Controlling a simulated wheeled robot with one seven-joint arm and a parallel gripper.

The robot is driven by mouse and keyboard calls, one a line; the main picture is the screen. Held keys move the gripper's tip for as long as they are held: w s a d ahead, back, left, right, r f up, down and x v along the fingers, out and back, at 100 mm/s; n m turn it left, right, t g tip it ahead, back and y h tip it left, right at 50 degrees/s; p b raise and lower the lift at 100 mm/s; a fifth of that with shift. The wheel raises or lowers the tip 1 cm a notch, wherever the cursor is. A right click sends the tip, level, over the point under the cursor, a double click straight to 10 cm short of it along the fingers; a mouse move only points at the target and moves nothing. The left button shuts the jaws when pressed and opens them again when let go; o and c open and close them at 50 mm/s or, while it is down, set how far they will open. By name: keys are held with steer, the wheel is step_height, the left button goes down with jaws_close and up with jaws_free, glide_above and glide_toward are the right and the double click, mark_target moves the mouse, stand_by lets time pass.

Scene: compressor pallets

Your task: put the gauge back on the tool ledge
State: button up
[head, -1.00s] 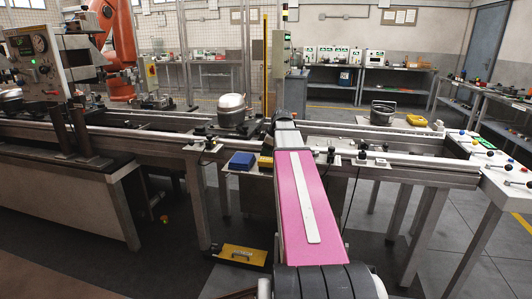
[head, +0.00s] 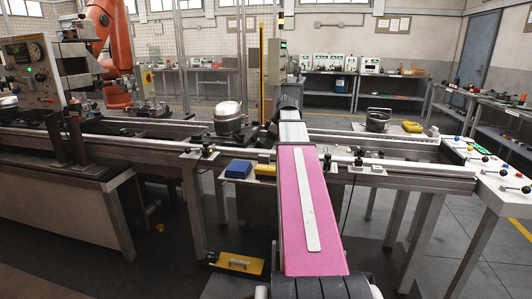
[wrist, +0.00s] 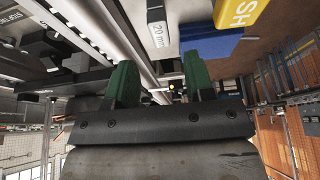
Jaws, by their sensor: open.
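A pale block marked "20 mm" (wrist: 157,30), which looks like the gauge, is in the wrist view beside a yellow block lettered "SH" (wrist: 238,14) and a blue box (wrist: 212,46). In the head view the blue box (head: 239,168) and yellow block (head: 265,170) rest on the small pale tool ledge (head: 262,181) at the conveyor's near side. My gripper (wrist: 160,82) has two green fingers, apart, with nothing visible between them. The block lies beyond the fingertips, not held. My arm hides part of the ledge in the head view.
A silver compressor (head: 229,117) stands on the conveyor left of my arm. The conveyor rail (head: 400,165) runs across the view. A control panel (head: 492,165) is at the right. A yellow plate with a handle (head: 240,263) is low below the ledge.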

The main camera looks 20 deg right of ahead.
steer(key=v, duration=0.3)
steer(key=shift+a, duration=0.1)
stand_by(0.5)
